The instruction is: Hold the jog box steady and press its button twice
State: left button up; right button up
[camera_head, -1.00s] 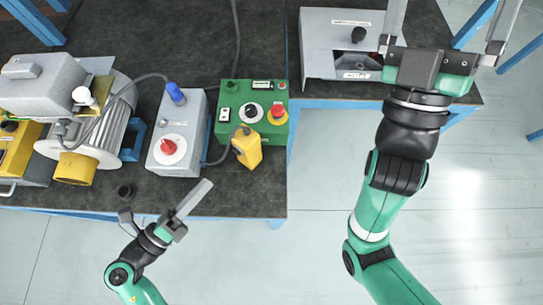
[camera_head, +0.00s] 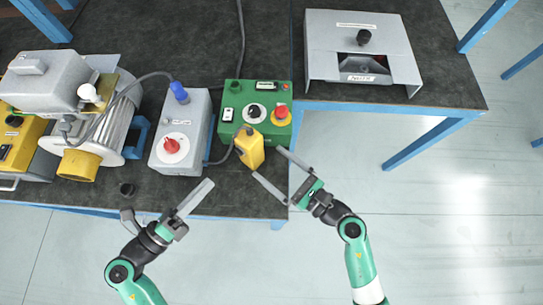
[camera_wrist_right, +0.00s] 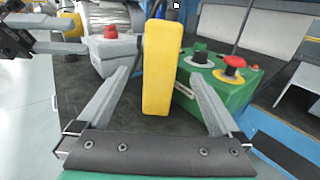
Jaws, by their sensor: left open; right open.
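The yellow jog box (camera_head: 251,152) leans near the front of the green control box, a cable at its upper end. In the right wrist view the jog box (camera_wrist_right: 162,68) stands tall between the fingers; no button on it can be made out. My right gripper (camera_head: 267,162) is open, its fingertips just short of the jog box on either side, apart from it. My left gripper (camera_head: 168,197) is open and empty at the bench's front edge, left of the jog box.
The green control box (camera_head: 280,132) has a red stop button (camera_head: 281,112). A grey box with a red knob (camera_head: 172,146) stands left, beside the blower (camera_head: 105,130). A grey housing (camera_head: 320,45) sits back right.

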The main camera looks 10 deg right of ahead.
aim_at(241, 139)
jog(key=x, duration=1.1)
jog(key=shift+w+a+r, duration=0.1)
jog(key=shift+w+a, duration=0.1)
jog(key=shift+a, duration=0.05)
grip_shut()
pick_arm(q)
grip_shut()
dwell(1.4)
